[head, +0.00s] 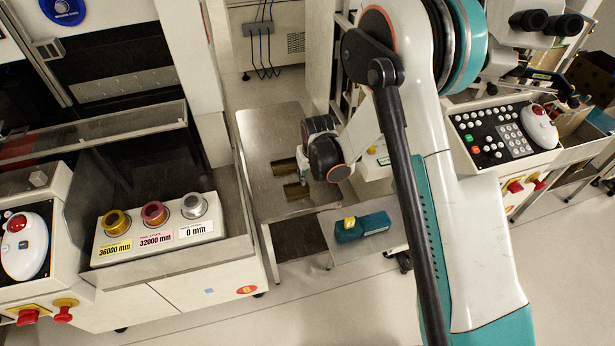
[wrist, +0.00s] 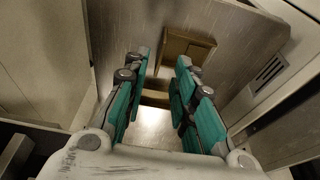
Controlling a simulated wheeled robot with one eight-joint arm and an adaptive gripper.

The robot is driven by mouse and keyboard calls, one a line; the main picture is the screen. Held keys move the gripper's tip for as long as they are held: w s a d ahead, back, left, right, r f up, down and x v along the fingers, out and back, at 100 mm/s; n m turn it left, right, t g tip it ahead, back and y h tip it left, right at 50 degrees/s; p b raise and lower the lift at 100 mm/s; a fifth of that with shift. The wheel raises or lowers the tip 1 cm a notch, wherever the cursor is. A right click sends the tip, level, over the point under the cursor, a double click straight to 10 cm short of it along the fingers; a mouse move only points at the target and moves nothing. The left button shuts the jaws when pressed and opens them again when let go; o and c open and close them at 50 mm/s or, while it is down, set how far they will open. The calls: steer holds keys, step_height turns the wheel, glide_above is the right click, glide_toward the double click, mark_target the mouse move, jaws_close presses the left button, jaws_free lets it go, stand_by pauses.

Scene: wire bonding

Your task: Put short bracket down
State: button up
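In the wrist view, my gripper (wrist: 164,58) points down at a metal table, its teal fingers well apart. A brown bracket (wrist: 155,97) shows in the gap between them and spans it. I cannot tell whether the finger pads touch it or whether it rests on the table. Another brown bracket (wrist: 187,48) lies just beyond the fingertips. In the head view, the two brackets show on the metal table (head: 258,140), one farther back (head: 285,167) and one nearer (head: 295,191), beside my wrist. My fingers are mostly hidden there. I cannot tell which bracket is the short one.
A panel with gold, pink and silver spools (head: 155,213) stands left of the table. A teal box with a yellow part (head: 362,226) sits on a low shelf in front. A control console (head: 500,135) is at right. The table's left part is clear.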

steer(key=s+d+r+t+p, duration=0.1)
steer(key=s+d+r, duration=0.3)
steer(key=r, duration=0.5)
steer(key=s+d+r+m, duration=0.1)
steer(key=s+d+r, duration=0.2)
steer(key=r, duration=0.7)
steer(key=s+d+r+t+p, duration=0.1)
steer(key=s+d+r, duration=0.3)
steer(key=r, duration=0.5)
steer(key=s+d+r+m+t, duration=0.1)
steer(key=s+d+r, duration=0.2)
steer(key=s, duration=0.6)
steer(key=s+d+r+m+t+h, duration=0.1)
steer(key=s+d+r, duration=0.2)
steer(key=s, duration=0.6)
steer(key=shift+s+d, duration=0.3)
steer(key=shift+d, duration=0.7)
